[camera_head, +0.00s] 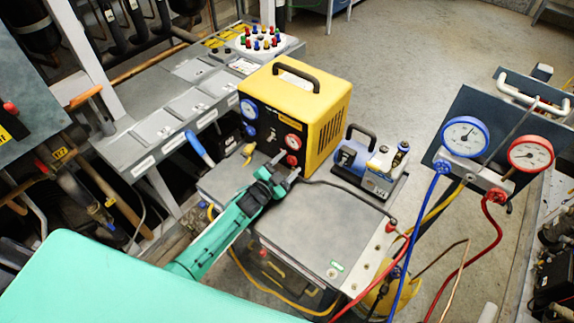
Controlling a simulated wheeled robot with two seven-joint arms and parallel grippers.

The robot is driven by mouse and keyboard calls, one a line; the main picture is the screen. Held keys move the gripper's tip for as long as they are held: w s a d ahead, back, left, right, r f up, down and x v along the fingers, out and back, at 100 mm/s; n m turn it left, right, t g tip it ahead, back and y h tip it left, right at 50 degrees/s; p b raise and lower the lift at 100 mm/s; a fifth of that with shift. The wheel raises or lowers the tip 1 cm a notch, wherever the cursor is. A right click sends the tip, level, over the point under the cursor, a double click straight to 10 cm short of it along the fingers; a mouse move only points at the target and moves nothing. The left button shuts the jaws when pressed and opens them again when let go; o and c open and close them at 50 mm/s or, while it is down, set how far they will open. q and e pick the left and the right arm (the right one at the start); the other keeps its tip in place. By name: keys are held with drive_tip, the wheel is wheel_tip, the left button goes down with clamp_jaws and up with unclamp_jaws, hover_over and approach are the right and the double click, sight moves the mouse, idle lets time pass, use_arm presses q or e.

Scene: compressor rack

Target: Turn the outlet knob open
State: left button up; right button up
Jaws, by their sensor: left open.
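The yellow recovery machine (314,102) stands on the cart, its black front panel facing my arm. On that panel are a blue-rimmed gauge (249,109) with a blue knob (251,130) below it, and a red-rimmed gauge (292,142) with a red knob (292,160) below it. The red knob appears to be the outlet knob; its label is too small to read. My left gripper (287,173) is open, its fingers just in front of and below the red knob. I cannot tell whether they touch it. My right gripper is not in view.
A blue and white vacuum pump (372,165) sits right of the machine. A manifold with a blue gauge (464,136) and a red gauge (530,153) hangs at the right, its hoses crossing the cart's right side. The grey cart top (325,235) is mostly clear.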

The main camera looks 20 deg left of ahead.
use_arm(q)
drive_tip(key=b+v, duration=0.3)
drive_tip(key=v, duration=1.1)
drive_tip(key=shift+b, duration=0.4)
drive_tip(key=shift+w, duration=0.1)
